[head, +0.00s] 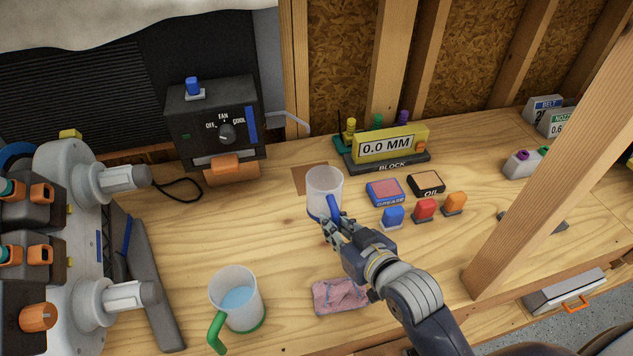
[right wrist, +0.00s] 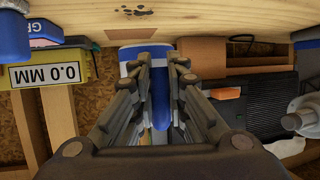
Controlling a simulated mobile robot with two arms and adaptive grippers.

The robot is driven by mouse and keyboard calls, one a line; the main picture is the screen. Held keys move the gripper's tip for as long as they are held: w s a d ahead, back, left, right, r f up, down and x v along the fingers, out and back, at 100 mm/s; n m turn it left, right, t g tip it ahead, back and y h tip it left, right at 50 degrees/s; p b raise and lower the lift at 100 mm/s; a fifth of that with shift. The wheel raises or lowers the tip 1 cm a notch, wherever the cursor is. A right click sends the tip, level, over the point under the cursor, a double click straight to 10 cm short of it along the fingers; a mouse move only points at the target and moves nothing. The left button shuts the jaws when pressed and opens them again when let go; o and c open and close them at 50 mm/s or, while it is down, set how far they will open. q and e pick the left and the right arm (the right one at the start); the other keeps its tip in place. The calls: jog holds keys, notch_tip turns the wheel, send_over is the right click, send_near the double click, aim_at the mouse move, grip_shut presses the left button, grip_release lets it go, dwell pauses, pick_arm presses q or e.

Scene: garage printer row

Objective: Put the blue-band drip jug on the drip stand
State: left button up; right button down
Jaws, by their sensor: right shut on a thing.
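The blue-band drip jug (head: 324,183) is a clear, whitish cup with a blue handle and blue at its base. It is upright near the middle of the bench in the head view; I cannot tell whether it touches the wood. My right gripper (head: 333,222) is shut on its blue handle. In the right wrist view the handle (right wrist: 160,108) shows between the fingers of the right gripper (right wrist: 160,70). I cannot pick out a drip stand with certainty. My left gripper is not in view.
A green-handled jug (head: 237,298) with blue liquid stands front left, near a pink cloth (head: 340,296). Grease (head: 385,192) and oil (head: 426,184) pads and small coloured blocks lie right of the held jug. A yellow gauge block (head: 390,146) is behind. A wooden post (head: 540,170) rises at right.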

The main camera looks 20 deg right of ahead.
aim_at(322, 178)
jog(key=w, duration=0.4)
jog(key=shift+w+d+r+p, duration=0.15)
jog(key=shift+d+p, duration=0.1)
jog(key=shift+p, duration=0.15)
jog(key=w, duration=0.3)
jog(key=w+f+p, duration=0.1)
jog(key=w, duration=0.3)
jog(key=w+d, duration=0.1)
jog(key=w, duration=0.2)
jog(key=shift+w+f, duration=0.2)
jog(key=shift+w, duration=0.15)
jog(key=shift+w+f, duration=0.1)
jog(key=shift+w, duration=0.1)
notch_tip(322, 178, down, 3)
jog(key=shift+f+p, duration=0.1)
jog(key=shift+p, duration=0.35)
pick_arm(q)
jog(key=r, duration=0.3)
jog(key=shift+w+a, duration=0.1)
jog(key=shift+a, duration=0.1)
pick_arm(e)
jog(key=shift+f, duration=0.15)
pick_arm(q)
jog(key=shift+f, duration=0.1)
